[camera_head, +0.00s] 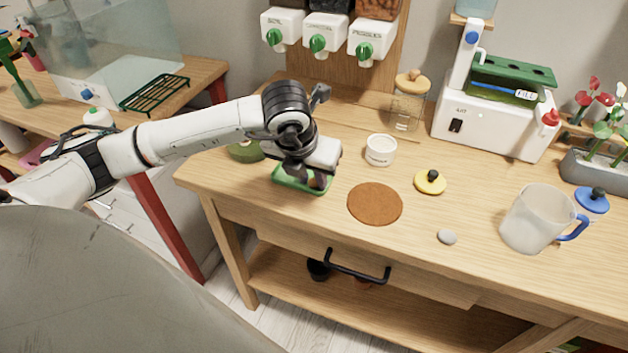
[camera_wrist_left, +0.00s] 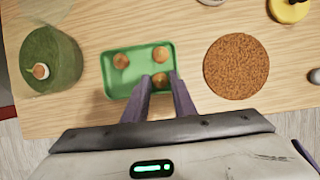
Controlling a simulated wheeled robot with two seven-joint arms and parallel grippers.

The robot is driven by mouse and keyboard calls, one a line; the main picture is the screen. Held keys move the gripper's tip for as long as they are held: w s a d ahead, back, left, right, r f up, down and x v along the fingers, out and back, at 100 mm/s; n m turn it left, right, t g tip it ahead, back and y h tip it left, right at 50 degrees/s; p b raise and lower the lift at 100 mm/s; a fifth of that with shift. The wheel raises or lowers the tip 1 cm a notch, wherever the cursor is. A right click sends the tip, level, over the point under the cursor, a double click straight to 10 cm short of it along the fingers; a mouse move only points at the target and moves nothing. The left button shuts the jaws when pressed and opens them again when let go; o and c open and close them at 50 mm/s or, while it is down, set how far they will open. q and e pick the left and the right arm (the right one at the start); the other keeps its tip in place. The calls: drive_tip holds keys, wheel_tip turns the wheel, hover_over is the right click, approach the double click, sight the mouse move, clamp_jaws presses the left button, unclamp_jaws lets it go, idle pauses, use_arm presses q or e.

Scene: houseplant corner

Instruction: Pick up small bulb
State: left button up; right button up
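Three round brown bulbs lie in a green tray (camera_head: 284,182), which also shows in the left wrist view (camera_wrist_left: 112,88). One bulb (camera_wrist_left: 121,61) is at the tray's left and another (camera_wrist_left: 160,54) at its back right. The third bulb (camera_wrist_left: 160,79) is at the front right, between my left fingertips. My left gripper (camera_head: 313,184) points down over the tray; its fingers (camera_wrist_left: 161,80) look spread, with a gap around the third bulb. I cannot tell whether they touch it. In the head view the gripper hides the bulbs. My right gripper is not in view.
A green round item (camera_wrist_left: 65,55) stands left of the tray, a brown round mat (camera_head: 375,204) right of it. A white cup (camera_head: 381,150), yellow lid (camera_head: 430,182), grey stone (camera_head: 447,237) and jug (camera_head: 535,218) are further right. The table's front edge is close to the tray.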

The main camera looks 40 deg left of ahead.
sight(312, 184)
use_arm(q)
drive_tip(key=shift+c, duration=0.3)
clamp_jaws()
wheel_tip(312, 184, up, 10)
drive_tip(key=shift+b, duration=0.45)
drive_tip(key=shift+c, duration=0.9)
unclamp_jaws()
clamp_jaws()
